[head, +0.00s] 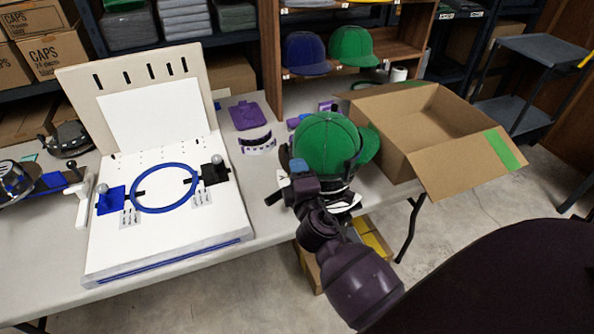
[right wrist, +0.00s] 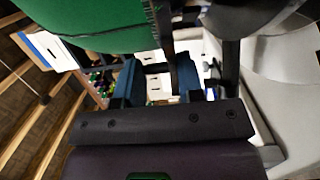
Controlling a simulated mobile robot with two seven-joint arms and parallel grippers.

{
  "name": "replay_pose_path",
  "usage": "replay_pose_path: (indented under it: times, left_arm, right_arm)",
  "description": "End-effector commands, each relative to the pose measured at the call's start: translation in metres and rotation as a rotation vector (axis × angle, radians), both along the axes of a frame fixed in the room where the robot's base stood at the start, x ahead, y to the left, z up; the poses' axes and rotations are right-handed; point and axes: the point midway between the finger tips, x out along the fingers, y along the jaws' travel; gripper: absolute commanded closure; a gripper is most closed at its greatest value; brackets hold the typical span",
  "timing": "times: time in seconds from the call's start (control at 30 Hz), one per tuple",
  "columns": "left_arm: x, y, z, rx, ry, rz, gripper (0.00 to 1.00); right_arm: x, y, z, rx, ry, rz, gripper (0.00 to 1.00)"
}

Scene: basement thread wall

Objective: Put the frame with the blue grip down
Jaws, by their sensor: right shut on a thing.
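My right gripper (head: 300,178) is shut on a dark cap frame (head: 285,156) that carries a green cap (head: 325,143). A blue piece (head: 299,166) shows at the jaws; I cannot tell whether it is the frame's grip or a fingertip. The cap and frame are over the table's right part, left of the open carton; the cap hides most of the frame. In the right wrist view a dark bar of the frame (right wrist: 186,76) stands between the fingers (right wrist: 158,82), and the green cap (right wrist: 90,25) fills the upper left. My left gripper is not in view.
A white station (head: 170,245) with a blue ring (head: 164,210) stands on the table (head: 40,260). A purple holder (head: 246,115) and a white curved piece (head: 257,144) lie behind. An open carton (head: 400,158) is at right. A blue cap (head: 305,53) and another green cap (head: 353,46) sit on the shelf.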

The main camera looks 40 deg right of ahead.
Motion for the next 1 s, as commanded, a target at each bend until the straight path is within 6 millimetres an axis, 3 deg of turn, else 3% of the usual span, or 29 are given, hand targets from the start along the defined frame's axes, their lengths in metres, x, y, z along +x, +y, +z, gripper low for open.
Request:
replay_pose_path:
  times: [0.1, 0.13, 0.27, 0.63, 0.83, 1.0]
  left_arm:
    - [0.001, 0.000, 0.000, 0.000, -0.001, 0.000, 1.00]
    - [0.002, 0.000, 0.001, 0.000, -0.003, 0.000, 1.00]
    - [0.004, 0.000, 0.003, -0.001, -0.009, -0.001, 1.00]
    - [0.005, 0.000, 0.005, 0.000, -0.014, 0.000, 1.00]
    - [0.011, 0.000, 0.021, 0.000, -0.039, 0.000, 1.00]
    - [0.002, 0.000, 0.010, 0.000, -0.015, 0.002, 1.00]
  right_arm:
    - [0.000, 0.000, -0.001, -0.002, -0.002, 0.001, 1.00]
    - [0.000, 0.000, -0.001, 0.000, 0.000, 0.000, 0.61]
    - [0.000, 0.000, -0.001, 0.000, -0.001, 0.000, 0.41]
    - [0.000, 0.000, 0.001, -0.001, -0.002, 0.000, 0.40]
    - [0.001, 0.000, 0.018, -0.001, -0.008, 0.001, 0.40]
    - [-0.031, 0.012, 0.009, 0.002, 0.003, -0.001, 0.40]
